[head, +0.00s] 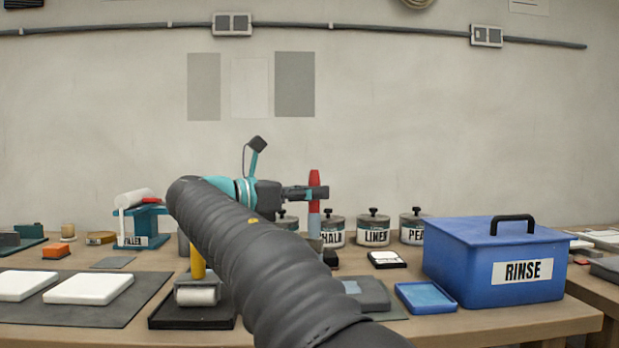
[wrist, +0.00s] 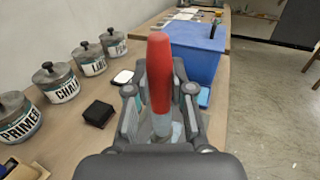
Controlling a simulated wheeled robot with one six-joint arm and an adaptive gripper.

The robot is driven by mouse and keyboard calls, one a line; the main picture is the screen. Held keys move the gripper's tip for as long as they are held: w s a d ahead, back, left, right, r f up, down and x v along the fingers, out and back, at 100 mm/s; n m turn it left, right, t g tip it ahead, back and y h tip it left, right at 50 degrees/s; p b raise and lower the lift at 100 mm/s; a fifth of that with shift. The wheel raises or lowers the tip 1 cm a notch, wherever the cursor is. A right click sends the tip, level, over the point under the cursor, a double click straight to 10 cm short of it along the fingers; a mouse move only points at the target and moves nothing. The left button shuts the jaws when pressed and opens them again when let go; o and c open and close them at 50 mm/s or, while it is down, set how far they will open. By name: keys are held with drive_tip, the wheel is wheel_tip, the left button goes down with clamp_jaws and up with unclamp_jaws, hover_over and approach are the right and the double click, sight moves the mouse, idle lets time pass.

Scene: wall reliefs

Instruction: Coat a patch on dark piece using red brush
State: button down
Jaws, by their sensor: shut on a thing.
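The red brush (head: 314,178) stands upright in my gripper (head: 308,193), its red handle pointing up and a pale lower part below the fingers. In the wrist view the red handle (wrist: 160,72) rises between the two fingers of my gripper (wrist: 160,100), which is shut on it. A dark grey piece (head: 374,296) lies on the bench below and a little right of the brush. A paler patch (head: 352,287) shows on its top, and my arm hides its left part. The brush's tip is hidden in both views.
Labelled pots (head: 373,230) line the back. A roller (head: 196,294) on a black tray and white slabs (head: 88,288) lie left of my arm.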

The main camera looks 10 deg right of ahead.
drive_tip(key=shift+r, duration=1.5)
